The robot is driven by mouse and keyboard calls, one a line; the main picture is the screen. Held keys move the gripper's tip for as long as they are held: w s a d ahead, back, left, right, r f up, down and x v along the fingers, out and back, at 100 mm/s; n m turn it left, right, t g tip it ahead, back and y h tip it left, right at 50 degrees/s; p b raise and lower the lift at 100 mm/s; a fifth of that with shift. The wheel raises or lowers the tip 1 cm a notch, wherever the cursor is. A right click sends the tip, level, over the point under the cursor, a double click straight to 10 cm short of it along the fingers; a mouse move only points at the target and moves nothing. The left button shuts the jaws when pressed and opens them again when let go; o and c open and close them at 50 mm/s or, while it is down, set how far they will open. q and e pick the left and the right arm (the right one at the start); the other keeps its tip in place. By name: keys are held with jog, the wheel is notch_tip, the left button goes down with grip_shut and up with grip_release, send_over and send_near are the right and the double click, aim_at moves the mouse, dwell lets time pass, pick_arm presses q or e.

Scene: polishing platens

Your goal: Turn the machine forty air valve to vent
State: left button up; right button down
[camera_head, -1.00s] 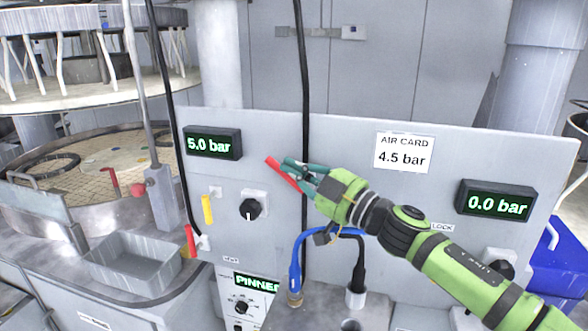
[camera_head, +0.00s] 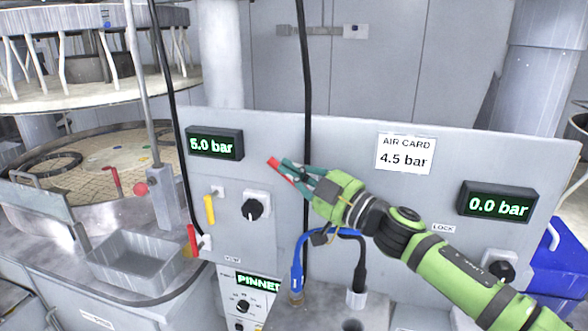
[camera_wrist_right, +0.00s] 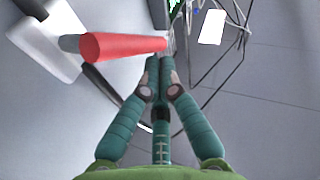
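My right gripper (camera_head: 286,171) is in front of the upright grey panel (camera_head: 340,137), between the 5.0 bar display and the AIR CARD sign. Its teal fingers are closed together at the tips in the right wrist view (camera_wrist_right: 160,60). A red bar-shaped handle (camera_head: 274,163) lies at the fingertips, tilted up and left. In the wrist view the red handle (camera_wrist_right: 120,45) runs across just beyond the tips, with a grey stub at its left end. I cannot tell whether the fingers touch it. No machine number is readable. My left gripper is out of view.
The panel bears a 5.0 bar display (camera_head: 215,144), a 0.0 bar display (camera_head: 497,203), a yellow lever (camera_head: 209,209), another red lever (camera_head: 192,240) and a black knob (camera_head: 252,209). Blue and black hoses (camera_head: 297,255) stand below.

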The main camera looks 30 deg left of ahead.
jog(key=shift+s+a+f+p, duration=0.15)
jog(key=shift+a+f+p, duration=0.05)
jog(key=shift+a+p, duration=0.2)
dwell(0.7)
dwell(1.1)
